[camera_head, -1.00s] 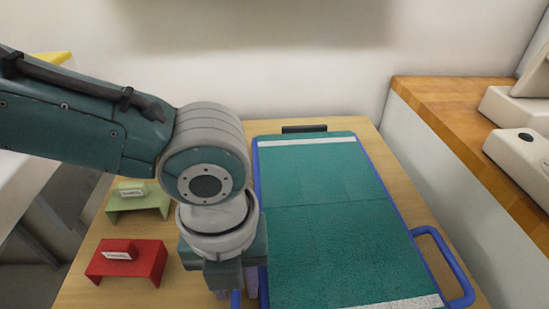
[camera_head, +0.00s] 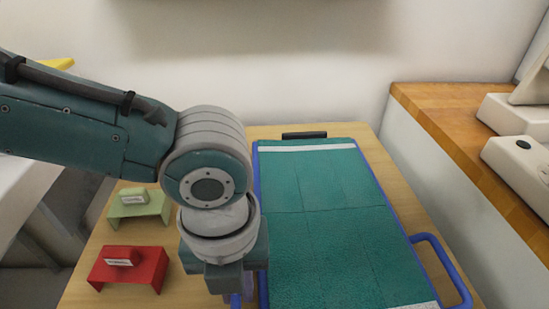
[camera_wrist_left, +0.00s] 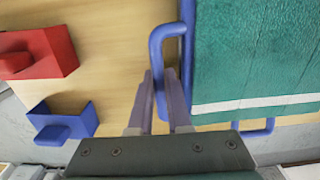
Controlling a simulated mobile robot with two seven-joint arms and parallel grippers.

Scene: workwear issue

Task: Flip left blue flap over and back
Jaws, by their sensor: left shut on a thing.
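The blue-edged flap is a flat panel with a teal face (camera_head: 320,215) and pale strips at its ends. It lies on the table in the head view, and its teal face (camera_wrist_left: 250,50) fills the right of the left wrist view. A blue loop handle (camera_wrist_left: 156,50) stands out from its left edge. My left gripper (camera_head: 240,292) is low at that edge in the head view. In the wrist view its fingers (camera_wrist_left: 161,76) are shut on the handle. In the head view my wrist hides most of this handle. My right gripper is not in view.
A green stand (camera_head: 140,207) and a red stand (camera_head: 128,268) are left of my wrist; a blue stand (camera_wrist_left: 63,122) shows in the wrist view. A second blue handle (camera_head: 447,265) juts out at the right. A wooden counter (camera_head: 455,125) bounds the right side.

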